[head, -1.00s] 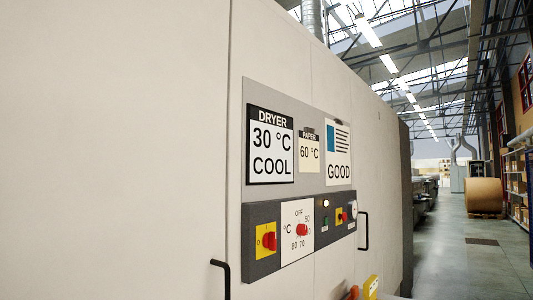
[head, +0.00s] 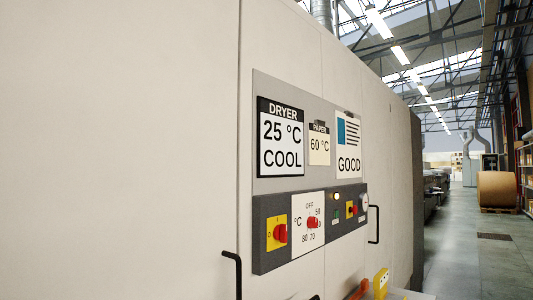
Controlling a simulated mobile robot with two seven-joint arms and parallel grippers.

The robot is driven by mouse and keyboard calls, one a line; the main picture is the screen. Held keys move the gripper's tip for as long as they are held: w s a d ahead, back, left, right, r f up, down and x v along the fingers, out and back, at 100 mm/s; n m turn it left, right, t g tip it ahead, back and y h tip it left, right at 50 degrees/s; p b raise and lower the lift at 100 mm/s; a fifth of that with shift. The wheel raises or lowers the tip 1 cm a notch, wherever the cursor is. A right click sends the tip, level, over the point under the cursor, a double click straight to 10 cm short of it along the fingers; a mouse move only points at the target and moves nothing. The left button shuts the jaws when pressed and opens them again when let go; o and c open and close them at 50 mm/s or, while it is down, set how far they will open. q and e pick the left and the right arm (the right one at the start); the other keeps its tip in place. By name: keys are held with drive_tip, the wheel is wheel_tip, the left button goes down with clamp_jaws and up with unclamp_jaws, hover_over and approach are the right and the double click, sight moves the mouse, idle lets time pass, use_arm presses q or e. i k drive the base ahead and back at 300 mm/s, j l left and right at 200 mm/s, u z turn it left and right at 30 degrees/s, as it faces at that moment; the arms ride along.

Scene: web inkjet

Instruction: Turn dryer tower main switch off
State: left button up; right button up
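The dryer control panel (head: 262,262) is a dark strip on the pale cabinet wall. At its left end a red rotary switch (head: 280,234) sits on a yellow plate marked "O" and "I"; its handle looks roughly upright. Beside it a red temperature knob (head: 312,222) sits on a white dial marked OFF, 50, 70 and 80 °C. The dryer display (head: 281,137) above reads 25 °C COOL. Neither of my grippers shows clearly.
Black bar handles stick out from the cabinet below left (head: 238,275) and right (head: 377,225) of the panel. A yellow box (head: 381,283) and a red-orange part show at the bottom edge. An open aisle (head: 485,260) runs right, with a large paper roll (head: 496,188).

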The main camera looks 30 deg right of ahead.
sight(280, 232)
drive_tip(key=z, duration=1.5)
